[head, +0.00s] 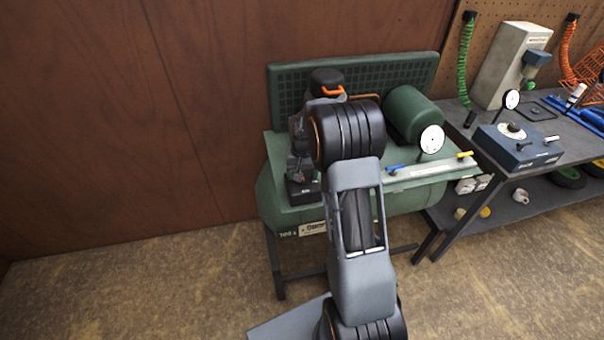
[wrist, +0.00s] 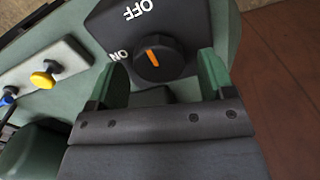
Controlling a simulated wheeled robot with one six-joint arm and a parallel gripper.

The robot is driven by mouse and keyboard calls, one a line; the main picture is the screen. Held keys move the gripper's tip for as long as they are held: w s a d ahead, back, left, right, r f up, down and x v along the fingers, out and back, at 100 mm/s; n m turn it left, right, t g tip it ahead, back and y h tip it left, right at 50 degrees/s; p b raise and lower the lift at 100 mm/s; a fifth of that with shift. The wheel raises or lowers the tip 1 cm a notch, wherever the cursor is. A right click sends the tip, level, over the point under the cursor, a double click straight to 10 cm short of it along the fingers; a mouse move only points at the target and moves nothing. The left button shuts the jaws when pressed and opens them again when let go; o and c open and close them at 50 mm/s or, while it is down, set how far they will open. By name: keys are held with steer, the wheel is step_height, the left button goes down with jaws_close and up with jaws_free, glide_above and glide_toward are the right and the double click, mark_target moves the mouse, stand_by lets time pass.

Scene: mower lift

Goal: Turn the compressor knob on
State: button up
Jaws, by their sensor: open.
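The compressor (head: 270,195) is a green tank unit on a dark stand against the wall. A black switch box (head: 303,190) sits at its left end, below my gripper (head: 301,168). In the wrist view the box's round black knob (wrist: 165,68) has an orange pointer. White "OFF" is printed above the knob and "ON" to its left; the pointer leans toward the OFF side. My gripper (wrist: 162,78) is open, with its green fingers on either side of the knob's near edge. I cannot tell whether they touch it. The knob is hidden in the head view.
A light strip on the compressor carries a yellow valve (head: 464,154) and a blue valve (head: 394,168), with a white gauge (head: 432,139) nearby. A workbench (head: 470,138) with a blue-grey box stands on the right. Floor in front is clear at left.

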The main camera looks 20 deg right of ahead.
steer(key=shift+f, duration=0.3)
steer(key=c, duration=0.9)
